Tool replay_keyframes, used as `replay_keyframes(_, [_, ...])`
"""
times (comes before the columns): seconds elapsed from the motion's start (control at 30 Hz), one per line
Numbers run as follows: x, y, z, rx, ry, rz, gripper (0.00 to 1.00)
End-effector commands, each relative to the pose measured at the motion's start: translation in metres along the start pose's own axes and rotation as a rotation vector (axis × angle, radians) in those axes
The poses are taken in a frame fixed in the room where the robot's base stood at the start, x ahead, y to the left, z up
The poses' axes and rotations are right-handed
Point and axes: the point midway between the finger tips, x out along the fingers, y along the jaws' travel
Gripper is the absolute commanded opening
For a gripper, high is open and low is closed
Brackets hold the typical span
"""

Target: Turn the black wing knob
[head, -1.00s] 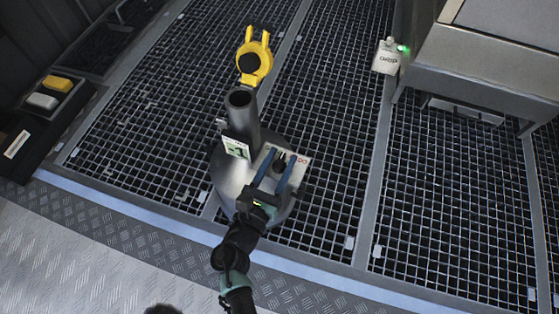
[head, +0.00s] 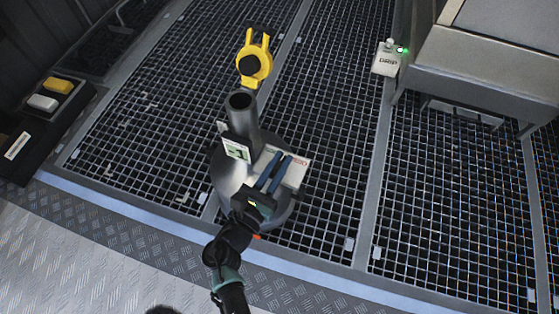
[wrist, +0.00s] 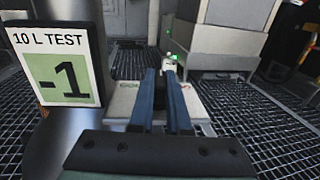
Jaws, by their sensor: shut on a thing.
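My gripper (head: 279,163) is over a pale box with red lettering (head: 299,171), beside a grey upright pipe (head: 241,118) on a round metal base (head: 228,176). Its two blue fingers are close together, shut on the black wing knob, which they hide almost wholly in both views. In the wrist view the fingers (wrist: 161,76) reach forward over the pale box (wrist: 199,111) with a thin dark gap between them. The display label (wrist: 66,66) on the pipe reads "10 L TEST" and "-1".
A yellow two-pronged fitting (head: 254,62) stands behind the pipe. A white box marked "DRIP" (head: 387,62) with a green light is at the right, by a grey cabinet (head: 485,75). A dark tray (head: 38,118) holds yellow and white blocks at left. Open grating lies around.

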Motion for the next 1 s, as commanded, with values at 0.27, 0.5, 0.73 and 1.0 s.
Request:
replay_keyframes(0.27, [0.0006,0.0027,0.0002,0.000,-0.001,-0.207,0.00])
replay_keyframes(0.5, [0.0006,0.0028,-0.0017,0.000,-0.001,-0.412,0.00])
replay_keyframes(0.73, [0.0003,0.0020,-0.0024,-0.001,-0.001,-0.572,0.00])
replay_keyframes(1.0, [-0.0002,0.0006,-0.0014,-0.001,-0.001,-0.684,0.00])
